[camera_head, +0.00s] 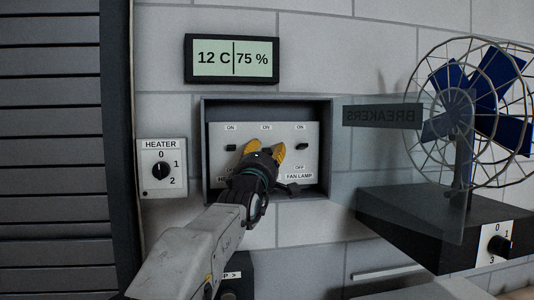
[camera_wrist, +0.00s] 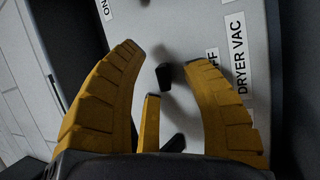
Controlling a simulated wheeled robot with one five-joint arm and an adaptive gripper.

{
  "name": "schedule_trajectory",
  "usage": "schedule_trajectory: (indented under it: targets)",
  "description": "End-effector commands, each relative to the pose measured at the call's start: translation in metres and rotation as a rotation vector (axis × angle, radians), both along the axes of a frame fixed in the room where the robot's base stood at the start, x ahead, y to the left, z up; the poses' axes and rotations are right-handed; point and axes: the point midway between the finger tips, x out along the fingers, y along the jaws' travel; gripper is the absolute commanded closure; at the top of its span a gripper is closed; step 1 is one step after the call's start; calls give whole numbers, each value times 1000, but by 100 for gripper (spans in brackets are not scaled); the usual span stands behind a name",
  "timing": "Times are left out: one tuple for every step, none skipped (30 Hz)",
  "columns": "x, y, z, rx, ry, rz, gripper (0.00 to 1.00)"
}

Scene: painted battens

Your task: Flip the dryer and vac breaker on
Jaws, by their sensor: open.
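The breaker panel (camera_head: 213,175) sits inside a grey wall box, with ON labels along its top. My gripper (camera_head: 265,150) is in front of its middle column, hiding that switch and its lower label in the head view. In the wrist view my gripper (camera_wrist: 161,54) has its yellow fingers spread, with nothing held. A black switch lever (camera_wrist: 165,76) shows between the fingertips, in line with the DRYER VAC label (camera_wrist: 238,58) and a partly covered OFF label (camera_wrist: 213,56). Contact with the lever cannot be told.
The left switch (camera_head: 230,148) and the FAN LAMP switch (camera_head: 302,146) flank my gripper. The transparent box door (camera_head: 385,150), with mirrored BREAKERS lettering, stands open to the right, before a fan (camera_head: 470,95). A heater dial (camera_head: 160,170) is left; a display (camera_head: 232,60) is above.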

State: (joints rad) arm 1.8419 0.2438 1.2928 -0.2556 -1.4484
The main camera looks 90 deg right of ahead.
Motion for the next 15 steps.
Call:
schedule_trajectory:
  targets:
    - [0,0,0,0,0,0,58]
    - [0,0,0,0,0,0,54]
    - [0,0,0,0,0,0,58]
    - [0,0,0,0,0,0,61]
    - [0,0,0,0,0,0,63]
    - [0,0,0,0,0,0,67]
    - [0,0,0,0,0,0,70]
    - [0,0,0,0,0,0,72]
    - [0,0,0,0,0,0,76]
    - [0,0,0,0,0,0,79]
    - [0,0,0,0,0,0,81]
    - [0,0,0,0,0,0,85]
    - [0,0,0,0,0,0,88]
    - [0,0,0,0,0,0,90]
    - [0,0,0,0,0,0,94]
